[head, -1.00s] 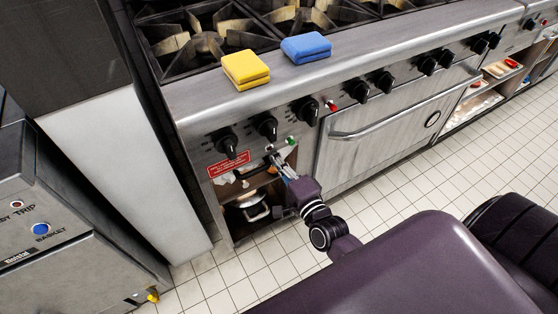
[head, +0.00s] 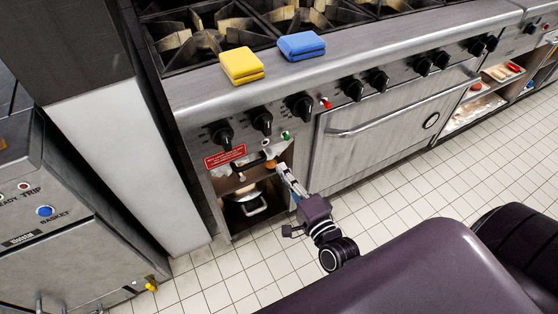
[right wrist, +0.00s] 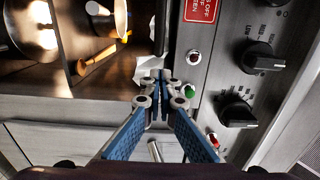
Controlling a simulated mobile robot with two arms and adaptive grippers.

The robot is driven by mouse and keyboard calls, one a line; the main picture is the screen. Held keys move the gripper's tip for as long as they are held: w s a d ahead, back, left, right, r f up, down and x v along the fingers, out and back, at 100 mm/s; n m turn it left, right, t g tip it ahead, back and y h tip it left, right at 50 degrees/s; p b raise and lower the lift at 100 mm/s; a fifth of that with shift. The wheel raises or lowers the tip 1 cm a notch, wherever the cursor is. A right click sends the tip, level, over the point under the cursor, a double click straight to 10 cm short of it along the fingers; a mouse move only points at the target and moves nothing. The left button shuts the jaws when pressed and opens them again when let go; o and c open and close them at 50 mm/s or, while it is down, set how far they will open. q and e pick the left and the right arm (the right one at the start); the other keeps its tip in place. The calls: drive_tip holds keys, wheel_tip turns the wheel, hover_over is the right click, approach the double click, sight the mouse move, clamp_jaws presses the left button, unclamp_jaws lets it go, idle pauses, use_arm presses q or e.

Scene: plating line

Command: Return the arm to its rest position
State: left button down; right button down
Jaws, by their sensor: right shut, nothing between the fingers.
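My right gripper (head: 281,168) is in front of the stove's left end, low by the open compartment (head: 233,215). In the right wrist view, its blue fingers (right wrist: 164,80) are shut together with nothing between them. The stove's control panel with black knobs and small red and green lights is just beyond the fingertips; I cannot tell whether they touch anything. My right arm (head: 325,240) reaches in from the lower right. My left gripper does not show in any view.
A yellow sponge (head: 242,66) and a blue sponge (head: 302,46) lie on the stove's front ledge. A pan with a handle (head: 252,203) sits in the compartment. The oven door handle (head: 400,105) sticks out to the right. The tiled floor (head: 400,200) in front is clear.

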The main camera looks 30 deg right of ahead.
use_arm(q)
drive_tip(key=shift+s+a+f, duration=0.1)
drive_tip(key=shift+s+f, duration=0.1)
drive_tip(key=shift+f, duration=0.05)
use_arm(e)
drive_tip(key=s, duration=0.5)
drive_tip(key=shift+s+d+r, duration=0.1)
drive_tip(key=shift+s, duration=0.3)
